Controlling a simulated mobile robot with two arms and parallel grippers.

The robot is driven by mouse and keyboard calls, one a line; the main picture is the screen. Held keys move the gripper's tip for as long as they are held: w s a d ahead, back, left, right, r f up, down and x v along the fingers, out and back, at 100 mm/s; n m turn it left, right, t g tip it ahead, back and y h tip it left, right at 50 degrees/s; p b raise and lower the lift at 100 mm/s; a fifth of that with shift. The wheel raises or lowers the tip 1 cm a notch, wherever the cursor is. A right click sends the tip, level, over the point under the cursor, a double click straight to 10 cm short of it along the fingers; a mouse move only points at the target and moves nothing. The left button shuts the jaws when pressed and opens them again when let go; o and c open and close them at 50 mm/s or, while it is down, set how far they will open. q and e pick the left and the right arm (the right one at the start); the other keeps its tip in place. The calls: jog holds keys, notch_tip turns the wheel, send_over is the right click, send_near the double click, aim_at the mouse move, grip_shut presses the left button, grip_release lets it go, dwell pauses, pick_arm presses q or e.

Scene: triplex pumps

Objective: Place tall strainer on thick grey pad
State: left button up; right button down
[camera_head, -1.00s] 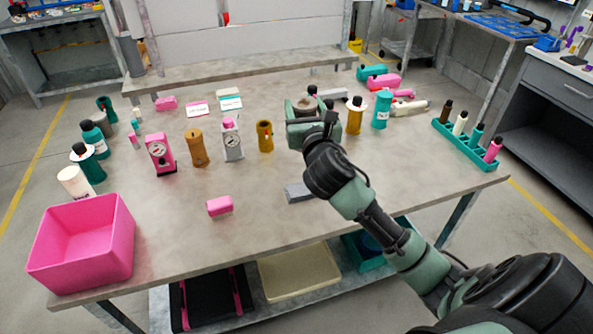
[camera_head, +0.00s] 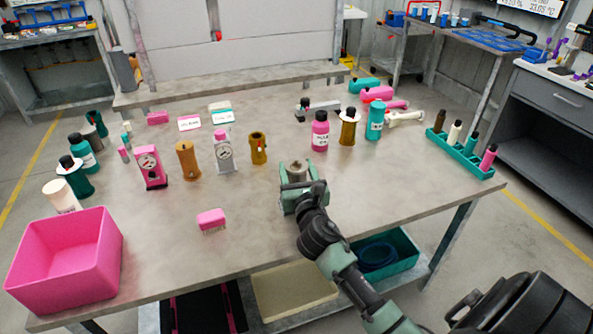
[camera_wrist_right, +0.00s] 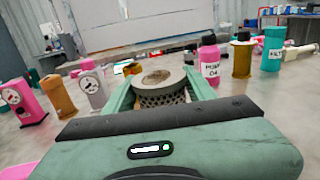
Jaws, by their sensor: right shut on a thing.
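My right gripper (camera_head: 298,190) is over the front middle of the table, shut on the tall strainer (camera_head: 298,170). In the right wrist view the strainer (camera_wrist_right: 164,86) is a grey round piece with a smooth ring top and a perforated side, roughly upright between the two green fingers. Its lower end is hidden by the gripper, so I cannot tell whether it touches anything below. The thick grey pad does not show now; the gripper and arm cover the spot where it lay. My left gripper is not in view.
A pink block (camera_head: 212,219) lies left of my right gripper, and a pink bin (camera_head: 65,262) stands at the front left. A pink bottle (camera_head: 320,131), an amber bottle (camera_head: 348,127) and a teal bottle (camera_head: 376,118) stand behind the gripper. The right front of the table is clear.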

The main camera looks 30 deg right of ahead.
jog(key=shift+r, duration=0.1)
jog(key=c, duration=0.5)
grip_release()
jog(key=shift+f, duration=0.2)
jog(key=shift+r, duration=0.3)
jog(key=b+v, duration=0.1)
jog(key=v, duration=1.1)
jog(key=shift+f, duration=0.15)
